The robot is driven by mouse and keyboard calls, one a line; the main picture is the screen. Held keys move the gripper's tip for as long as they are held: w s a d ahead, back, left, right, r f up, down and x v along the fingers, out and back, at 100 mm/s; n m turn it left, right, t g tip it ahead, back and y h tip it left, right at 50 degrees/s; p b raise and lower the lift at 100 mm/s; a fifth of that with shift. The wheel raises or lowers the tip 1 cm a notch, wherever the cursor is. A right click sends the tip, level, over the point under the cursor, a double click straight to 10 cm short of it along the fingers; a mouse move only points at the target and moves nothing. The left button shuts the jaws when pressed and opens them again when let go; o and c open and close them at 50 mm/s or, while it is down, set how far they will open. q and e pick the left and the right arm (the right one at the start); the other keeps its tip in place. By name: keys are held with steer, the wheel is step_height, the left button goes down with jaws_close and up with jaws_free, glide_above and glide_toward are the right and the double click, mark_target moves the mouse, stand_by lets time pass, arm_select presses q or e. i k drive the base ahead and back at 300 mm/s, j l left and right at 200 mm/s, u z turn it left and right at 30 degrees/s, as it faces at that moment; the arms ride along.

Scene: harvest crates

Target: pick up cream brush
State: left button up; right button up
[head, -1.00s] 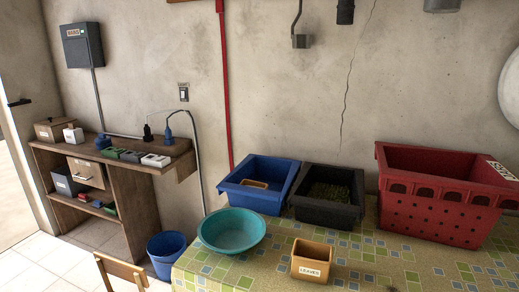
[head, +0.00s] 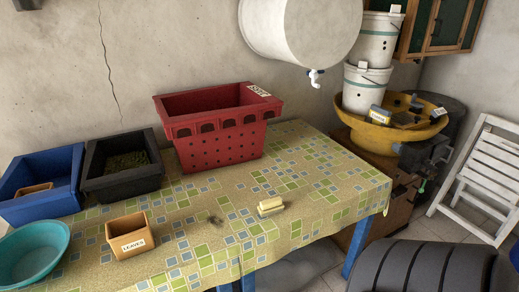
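A small cream block-shaped object (head: 270,206), which looks like the cream brush, lies on the patterned tablecloth right of the table's middle. It is in front of the red crate (head: 222,145) and apart from it. Its bristles are too small to make out clearly. Neither of my grippers shows in the head view.
The table (head: 330,172) also holds a tan box labelled LEAVES (head: 130,237), a teal basin (head: 35,254), a blue crate (head: 60,205) and a black crate (head: 125,184). The cloth around the cream object is mostly clear.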

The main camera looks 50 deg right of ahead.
mark_target(271, 206)
steer(key=z, duration=1.55)
